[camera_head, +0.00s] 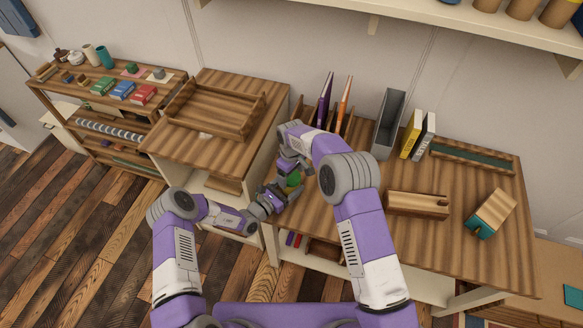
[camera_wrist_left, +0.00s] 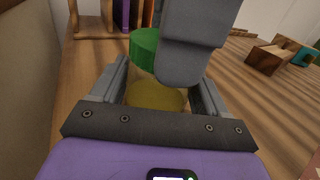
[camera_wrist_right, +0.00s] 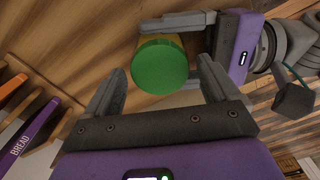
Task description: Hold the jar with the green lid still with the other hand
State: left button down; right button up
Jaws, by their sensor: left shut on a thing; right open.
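The jar stands on the wooden table; in the head view mostly its green lid (camera_head: 293,178) shows between my grippers. In the left wrist view the jar has a yellowish body (camera_wrist_left: 155,98) under the green lid (camera_wrist_left: 144,42). My left gripper (camera_head: 282,190) is shut around the jar's body from the side. My right gripper (camera_head: 289,168) is open above the jar. In the right wrist view the lid (camera_wrist_right: 160,64) lies between and just beyond my right fingertips; I cannot tell if they touch it. A grey finger covers part of the lid in the left wrist view.
A rack with purple (camera_head: 325,100) and orange (camera_head: 344,100) upright items stands behind the jar. A grey holder (camera_head: 389,122) and yellow book (camera_head: 411,134) are right of it. A wooden box (camera_head: 417,204) lies on the right. The table's front edge is close to the jar.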

jog(key=shift+f, duration=0.3)
jog(key=c, duration=1.1)
jog(key=o, duration=1.3)
jog(key=shift+c, duration=0.2)
notch_tip(320, 180, up, 12)
